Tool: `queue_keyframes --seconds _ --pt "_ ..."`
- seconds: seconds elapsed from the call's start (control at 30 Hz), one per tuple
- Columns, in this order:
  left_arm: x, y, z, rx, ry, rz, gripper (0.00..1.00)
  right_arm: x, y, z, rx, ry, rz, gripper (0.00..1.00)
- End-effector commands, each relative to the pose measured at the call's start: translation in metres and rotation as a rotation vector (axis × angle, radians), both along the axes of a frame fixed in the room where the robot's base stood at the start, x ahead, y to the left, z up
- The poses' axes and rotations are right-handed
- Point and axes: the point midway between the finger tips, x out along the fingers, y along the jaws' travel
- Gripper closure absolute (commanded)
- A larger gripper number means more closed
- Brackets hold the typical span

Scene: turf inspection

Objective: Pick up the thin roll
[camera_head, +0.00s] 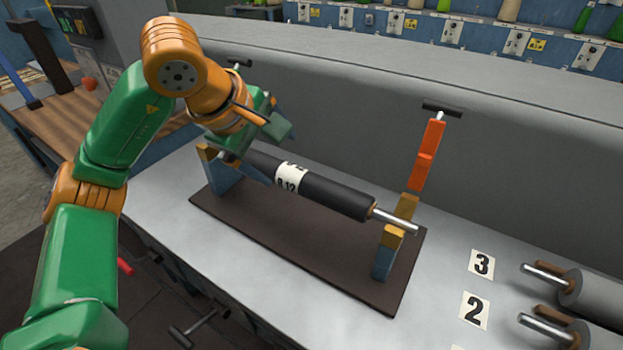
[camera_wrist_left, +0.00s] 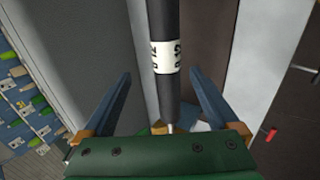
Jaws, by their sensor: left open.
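The thin roll (camera_head: 330,190) is black with a white label and a metal shaft end. It rests across a stand with blue and yellow uprights, the right upright (camera_head: 390,245) under its shaft. My left gripper (camera_head: 270,150) is open above the roll's left end, which it partly hides. In the left wrist view the roll (camera_wrist_left: 163,20) runs between the two spread blue fingers of the gripper (camera_wrist_left: 161,72), with a gap on both sides. I cannot tell how far above the roll the fingertips are. My right gripper is not in view.
The stand's brown base plate (camera_head: 300,258) lies on a grey bench (camera_head: 270,320). An orange raised arm (camera_head: 427,155) stands at the right upright. Grey rolls (camera_head: 600,295) lie at the right beside cards 3 (camera_head: 481,264) and 2 (camera_head: 474,310). A grey wall (camera_head: 340,120) rises behind.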

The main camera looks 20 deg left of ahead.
Motion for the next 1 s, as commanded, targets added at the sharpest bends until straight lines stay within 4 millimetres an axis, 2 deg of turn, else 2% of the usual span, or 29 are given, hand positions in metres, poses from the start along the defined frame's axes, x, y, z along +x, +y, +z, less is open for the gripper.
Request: queue_keyframes --seconds 0.03,0.1,0.27,0.5,0.77,0.87,1.0 --pt "0.000 0.000 -0.010 0.000 -0.001 0.000 0.06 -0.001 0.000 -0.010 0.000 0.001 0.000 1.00" --pt "0.000 0.000 -0.014 0.000 0.000 0.000 0.06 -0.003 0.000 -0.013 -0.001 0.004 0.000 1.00" --pt "0.009 -0.001 -0.027 0.000 0.004 -0.001 0.06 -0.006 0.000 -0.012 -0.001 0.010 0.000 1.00" --pt "0.031 -0.004 -0.066 -0.001 0.002 -0.001 0.06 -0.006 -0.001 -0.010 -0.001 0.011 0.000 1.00" --pt "0.036 -0.004 -0.072 -0.001 -0.001 -0.002 0.06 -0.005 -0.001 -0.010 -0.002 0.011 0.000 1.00" --pt "0.036 -0.004 -0.072 -0.001 -0.001 -0.002 0.28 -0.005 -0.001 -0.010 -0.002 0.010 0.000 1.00" --pt "0.035 -0.004 -0.072 -0.001 -0.001 -0.002 0.66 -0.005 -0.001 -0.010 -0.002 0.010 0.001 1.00"
